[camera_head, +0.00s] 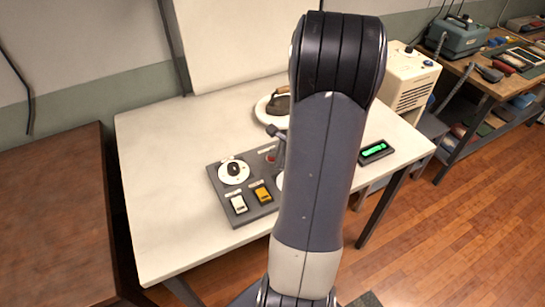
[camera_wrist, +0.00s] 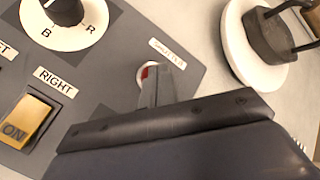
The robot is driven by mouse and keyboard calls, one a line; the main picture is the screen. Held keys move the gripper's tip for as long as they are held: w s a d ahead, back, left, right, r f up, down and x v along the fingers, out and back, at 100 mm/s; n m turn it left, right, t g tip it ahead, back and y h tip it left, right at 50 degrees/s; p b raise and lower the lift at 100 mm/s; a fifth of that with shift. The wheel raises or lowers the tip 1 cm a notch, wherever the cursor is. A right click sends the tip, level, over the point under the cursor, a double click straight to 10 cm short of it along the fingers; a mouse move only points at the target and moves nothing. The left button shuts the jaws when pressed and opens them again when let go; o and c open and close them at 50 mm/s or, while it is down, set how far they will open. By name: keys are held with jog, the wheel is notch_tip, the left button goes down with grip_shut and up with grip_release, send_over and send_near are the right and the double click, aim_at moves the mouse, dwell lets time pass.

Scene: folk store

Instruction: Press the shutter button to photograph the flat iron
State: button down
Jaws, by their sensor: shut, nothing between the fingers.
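The dark flat iron (camera_head: 277,106) rests on a white round stand (camera_head: 261,109) at the back of the table. Part of the iron (camera_wrist: 272,35) and stand (camera_wrist: 237,50) shows at upper right in the wrist view. The grey control panel (camera_head: 215,180) lies in front. Its red shutter button (camera_wrist: 145,73), with a pale ring and a label, is partly covered by my gripper (camera_wrist: 155,80). The button (camera_head: 270,157) also shows in the head view. My gripper is shut and empty, with its fingertips at the button. I cannot tell whether they touch it.
The panel has a round knob (camera_head: 234,171), a white switch (camera_head: 238,204) and a yellow switch (camera_head: 262,195) labelled RIGHT and reading ON. A small green display (camera_head: 375,150) stands at the table's right. My arm hides the table's middle. A brown table (camera_head: 55,210) is at left.

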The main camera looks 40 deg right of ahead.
dwell(0.3)
jog(key=shift+r+p, duration=0.6)
jog(key=shift+r, duration=0.25)
jog(key=shift+r, duration=0.1)
notch_tip(320, 180, up, 5)
jog(key=p, duration=0.4)
jog(key=shift+f, duration=0.2)
jog(key=shift+f+b, duration=0.7)
jog(key=shift+f, duration=0.05)
jog(key=shift+r+p, duration=0.1)
jog(key=shift+p, duration=0.8)
